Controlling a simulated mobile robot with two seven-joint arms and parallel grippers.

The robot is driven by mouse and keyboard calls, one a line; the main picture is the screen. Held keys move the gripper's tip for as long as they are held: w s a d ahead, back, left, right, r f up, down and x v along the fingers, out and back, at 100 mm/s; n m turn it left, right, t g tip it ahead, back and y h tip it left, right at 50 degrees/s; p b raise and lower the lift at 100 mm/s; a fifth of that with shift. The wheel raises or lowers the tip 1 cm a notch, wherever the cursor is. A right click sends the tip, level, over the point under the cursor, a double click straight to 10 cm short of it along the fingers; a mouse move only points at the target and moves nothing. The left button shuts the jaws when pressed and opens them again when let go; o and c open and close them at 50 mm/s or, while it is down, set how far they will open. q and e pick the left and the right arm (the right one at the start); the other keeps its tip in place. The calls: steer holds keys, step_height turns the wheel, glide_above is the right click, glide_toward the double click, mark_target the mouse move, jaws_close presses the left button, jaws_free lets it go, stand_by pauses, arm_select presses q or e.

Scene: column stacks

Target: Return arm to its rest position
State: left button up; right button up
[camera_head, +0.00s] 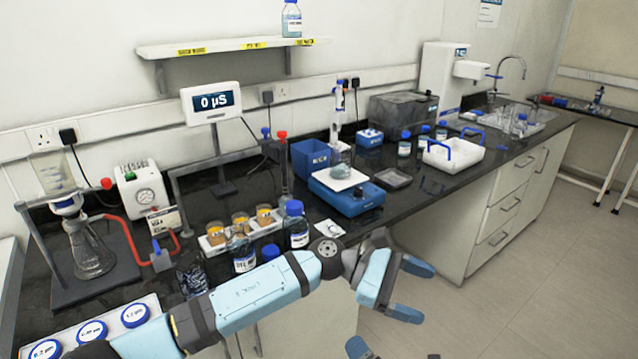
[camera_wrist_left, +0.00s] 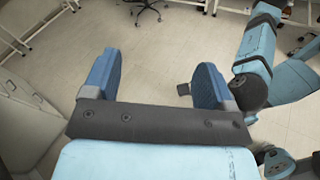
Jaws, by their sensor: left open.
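My left arm reaches in from the left in the head view, in front of the black bench. My left gripper (camera_head: 412,291) is open and empty, past the bench's front edge and over the floor. In the left wrist view its two blue fingers (camera_wrist_left: 158,65) stand wide apart with only floor between them. A blue tip (camera_head: 357,347) at the bottom edge of the head view may belong to my right gripper; its jaws cannot be made out. Blue and dark links of my other arm (camera_wrist_left: 257,50) show at the right of the wrist view.
The bench (camera_head: 408,200) holds a blue balance (camera_head: 346,198), reagent bottles (camera_head: 295,226), a rack of orange-filled jars (camera_head: 240,222), a flask (camera_head: 90,253) and a white tray (camera_head: 455,155). My left forearm passes close in front of the bottles. The floor (camera_head: 520,300) at right is clear.

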arm_select(q)
steer(key=s+a+f+m+t+y, duration=0.3)
steer(key=a+f+m+t+y, duration=0.1)
steer(key=a+f+m+t, duration=0.7)
steer(key=s+a+f+m+t+y, duration=0.35)
steer(key=a+f+m+t, duration=0.65)
steer(key=a, duration=0.4)
steer(key=s+a+f+n+g+y, duration=0.4)
steer(key=s+a+f+n, duration=0.5)
steer(key=s, duration=0.3)
arm_select(e)
steer(key=s+d+f+m+g+h, duration=0.1)
steer(key=s+d+f+m+g, duration=0.1)
steer(key=s+d+f+m, duration=0.6)
steer(key=s+d+f+m+g+h, duration=0.1)
steer(key=s+f+m+g, duration=0.15)
steer(key=s+m, duration=1.05)
arm_select(q)
step_height(320, 180, up, 11)
steer(key=a+p, duration=0.2)
steer(key=p, duration=1)
steer(key=shift+s+r+m, duration=0.2)
steer(key=shift+s+m, duration=0.2)
arm_select(e)
steer(key=w+d+r+m, duration=0.1)
steer(key=w+r+m, duration=0.2)
steer(key=r, duration=0.7)
steer(key=shift+r+m+t, duration=0.2)
steer(key=shift+m+t, duration=0.2)
steer(key=shift+t, duration=0.05)
